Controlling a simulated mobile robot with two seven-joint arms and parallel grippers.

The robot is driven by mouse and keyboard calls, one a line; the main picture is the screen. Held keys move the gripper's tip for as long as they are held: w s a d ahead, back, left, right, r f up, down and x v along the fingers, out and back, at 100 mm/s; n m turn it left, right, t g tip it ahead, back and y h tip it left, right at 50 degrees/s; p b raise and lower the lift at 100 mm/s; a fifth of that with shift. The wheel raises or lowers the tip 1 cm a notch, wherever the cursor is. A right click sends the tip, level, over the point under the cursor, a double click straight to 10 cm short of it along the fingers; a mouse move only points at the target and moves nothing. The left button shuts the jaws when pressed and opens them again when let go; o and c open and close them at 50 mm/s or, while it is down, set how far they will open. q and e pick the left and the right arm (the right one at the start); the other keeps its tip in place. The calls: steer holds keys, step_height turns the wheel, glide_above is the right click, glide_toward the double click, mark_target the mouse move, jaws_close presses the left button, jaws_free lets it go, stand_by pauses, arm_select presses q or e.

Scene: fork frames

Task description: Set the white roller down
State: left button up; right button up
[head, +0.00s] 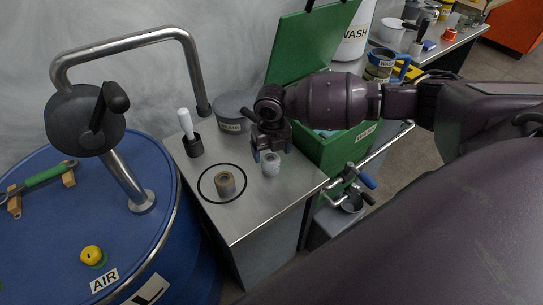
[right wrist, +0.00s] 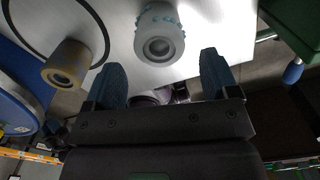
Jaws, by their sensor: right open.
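The white roller (head: 271,165) is a short pale cylinder standing upright on the grey metal bench top (head: 240,222). It also shows in the right wrist view (right wrist: 160,36), with a hole in its end and small bluish bumps around its far part. My right gripper (head: 272,151) is open above and just behind the roller in the head view. In the right wrist view its two blue fingers (right wrist: 165,78) are spread wide, with the roller beyond the tips and apparently clear of both. My left gripper is not in view.
A tan roller (head: 225,184) stands inside a black ring (head: 213,196) to the left. A green box (head: 345,150) is right. A blue AIR drum (head: 130,235) is left.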

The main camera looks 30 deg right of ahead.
mark_target(271, 159)
step_height(271, 159, up, 9)
stand_by(0.3)
stand_by(0.5)
steer(key=s+a+f+m+t+y, duration=0.25)
steer(key=s+a+f+m, duration=0.55)
steer(key=s+a+m, duration=0.5)
steer(key=s+d+m+t+h, duration=0.1)
steer(key=s+d+m+h, duration=0.1)
steer(key=s+d+m, duration=0.65)
steer(key=s+d+m+h, duration=0.25)
steer(key=s+m, duration=0.35)
steer(key=m, duration=0.6)
steer(key=w+f+t+y, duration=0.1)
steer(key=w+f+t, duration=0.6)
steer(key=f, duration=0.3)
steer(key=shift+w+d+f+n+t+y, duration=0.25)
steer(key=shift+n+t+y, duration=0.15)
steer(key=shift+t, duration=0.15)
